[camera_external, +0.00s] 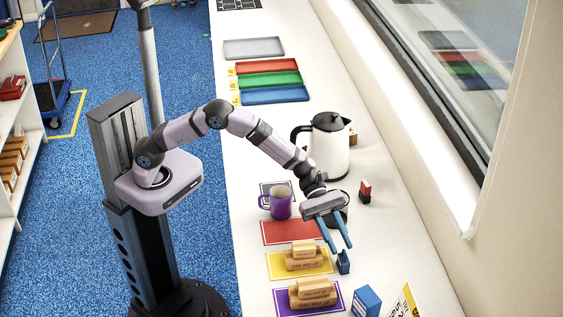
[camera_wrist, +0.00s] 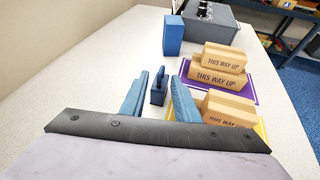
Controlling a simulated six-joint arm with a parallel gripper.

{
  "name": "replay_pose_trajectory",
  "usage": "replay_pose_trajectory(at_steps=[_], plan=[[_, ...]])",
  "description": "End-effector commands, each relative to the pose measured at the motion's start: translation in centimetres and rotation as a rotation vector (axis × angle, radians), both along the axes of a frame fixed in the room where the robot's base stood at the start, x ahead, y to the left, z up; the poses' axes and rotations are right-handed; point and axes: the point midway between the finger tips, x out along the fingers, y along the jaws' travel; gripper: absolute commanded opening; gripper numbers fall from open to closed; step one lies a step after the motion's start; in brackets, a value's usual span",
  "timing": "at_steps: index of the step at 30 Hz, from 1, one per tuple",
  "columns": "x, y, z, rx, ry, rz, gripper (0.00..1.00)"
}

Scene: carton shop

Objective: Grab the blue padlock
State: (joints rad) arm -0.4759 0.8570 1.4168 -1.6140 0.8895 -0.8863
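The blue padlock (camera_external: 343,263) stands upright on the white counter, right of the yellow mat. In the wrist view the padlock (camera_wrist: 157,94) shows between my two blue fingers, with a gap on each side. My gripper (camera_external: 341,249) is open and points down at it, with the fingertips close to its top. In the external view the fingers partly cover the padlock's upper part. I cannot tell how far down the fingers reach around it.
A blue box (camera_external: 366,301) stands nearer the camera. A purple mug (camera_external: 281,203), a white kettle (camera_external: 329,150) and a red-and-black item (camera_external: 365,191) stand behind.

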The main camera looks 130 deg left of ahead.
Motion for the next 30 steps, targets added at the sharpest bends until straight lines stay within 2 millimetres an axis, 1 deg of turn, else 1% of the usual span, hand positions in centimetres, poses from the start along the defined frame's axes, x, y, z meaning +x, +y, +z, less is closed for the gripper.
replay_pose_trajectory(at_steps=[1,4,12,14,15,16,30], plan=[[0.45,-0.37,-0.14,-0.001,0.001,-0.002,0.28],[0.95,-0.59,-0.41,0.0,0.0,0.0,0.28],[1.09,-0.65,-0.52,0.0,0.0,0.001,0.28],[1.09,-0.65,-0.52,0.0,0.0,0.001,0.14],[1.08,-0.66,-0.52,0.0,0.0,0.0,0.04],[1.07,-0.65,-0.52,0.0,0.0,0.001,0.0],[1.12,-0.61,-0.24,0.001,-0.003,0.001,0.0]])
